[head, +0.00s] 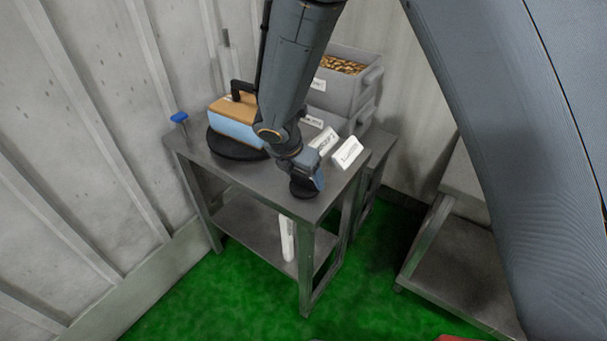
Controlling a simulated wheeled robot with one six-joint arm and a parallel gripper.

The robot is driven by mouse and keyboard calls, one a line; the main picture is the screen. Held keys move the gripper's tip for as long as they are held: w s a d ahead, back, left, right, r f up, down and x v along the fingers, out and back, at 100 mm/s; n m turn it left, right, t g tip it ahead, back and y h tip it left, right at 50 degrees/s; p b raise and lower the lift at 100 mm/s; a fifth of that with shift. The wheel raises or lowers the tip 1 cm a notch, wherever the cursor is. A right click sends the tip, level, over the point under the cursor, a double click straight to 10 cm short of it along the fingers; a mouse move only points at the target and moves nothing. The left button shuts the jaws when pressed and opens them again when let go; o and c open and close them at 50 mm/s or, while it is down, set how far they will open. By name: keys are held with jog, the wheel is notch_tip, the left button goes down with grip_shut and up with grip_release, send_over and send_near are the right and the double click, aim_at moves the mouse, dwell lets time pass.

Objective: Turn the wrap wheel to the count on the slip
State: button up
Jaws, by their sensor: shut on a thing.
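My gripper (307,180) is low over the front right corner of the grey metal table (262,188). It is shut on a dark round thing (303,195) on the tabletop, mostly hidden under it; I cannot tell if this is the wrap wheel. A black round turntable (226,151) lies at the left of the table. A blue and tan box (231,127) with a black handle sits on it, partly behind my arm. White slips or cards (348,152) stand at the right of the table, right of my gripper; their writing is too small to read.
A blue knob (179,117) stands at the table's left rear corner. Grey bins (343,89), the upper one holding small brown pieces, are stacked behind. A white upright piece (287,238) is on the lower shelf. Another metal table (450,250) stands right. Green floor is open in front.

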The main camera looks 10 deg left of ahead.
aim_at(298, 193)
dwell(0.5)
jog(key=o, duration=1.1)
jog(key=shift+c, duration=0.2)
jog(key=shift+s+a+r, duration=0.1)
jog(key=shift+s+r, duration=0.05)
jog(key=shift+r, duration=0.35)
jog(key=d+v, duration=0.1)
jog(key=v, duration=0.5)
jog(key=shift+s+a+r+b, duration=0.25)
jog(key=shift+a+r+b, duration=0.1)
jog(key=shift+a+b, duration=0.15)
